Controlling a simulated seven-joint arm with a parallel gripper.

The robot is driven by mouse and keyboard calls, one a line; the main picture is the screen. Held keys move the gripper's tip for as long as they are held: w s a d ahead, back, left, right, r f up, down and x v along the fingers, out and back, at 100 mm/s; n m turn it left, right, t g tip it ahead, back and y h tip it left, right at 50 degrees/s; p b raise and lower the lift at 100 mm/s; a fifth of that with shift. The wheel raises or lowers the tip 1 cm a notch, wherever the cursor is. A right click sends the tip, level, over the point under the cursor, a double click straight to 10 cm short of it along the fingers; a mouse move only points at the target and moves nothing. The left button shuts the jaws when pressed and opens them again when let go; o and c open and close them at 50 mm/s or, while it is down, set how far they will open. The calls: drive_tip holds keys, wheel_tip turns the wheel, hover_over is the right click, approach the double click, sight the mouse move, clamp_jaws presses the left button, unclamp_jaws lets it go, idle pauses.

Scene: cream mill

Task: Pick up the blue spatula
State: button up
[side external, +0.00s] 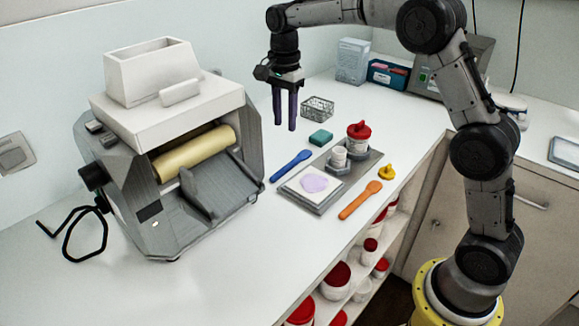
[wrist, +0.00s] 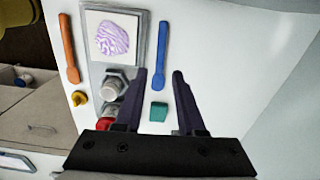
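The blue spatula (side external: 290,165) lies flat on the white counter, between the mill and the grey tray. In the wrist view the blue spatula (wrist: 163,52) lies upright in the picture, just beyond the fingertips. My gripper (side external: 284,128) is above the counter, behind the spatula in the side view. In the wrist view my gripper (wrist: 159,73) has its two fingers apart, with nothing between them. The spatula is apart from the fingers and fully visible.
The grey tray (side external: 318,206) holds a white tile with purple cream, hex weights and a red-lidded jar (side external: 358,137). An orange spatula (side external: 360,200), yellow piece (side external: 386,172), green block (side external: 320,138) and wire basket (side external: 317,109) are nearby. The mill (side external: 165,150) stands left.

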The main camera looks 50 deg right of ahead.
hover_over(285, 167)
drive_tip(key=f, duration=0.8)
drive_tip(key=shift+s+a, duration=0.15)
drive_tip(key=shift+s, duration=0.1)
drive_tip(key=shift+w+f, duration=0.2)
drive_tip(key=shift+f, duration=2.65)
drive_tip(key=shift+c, duration=0.3)
clamp_jaws()
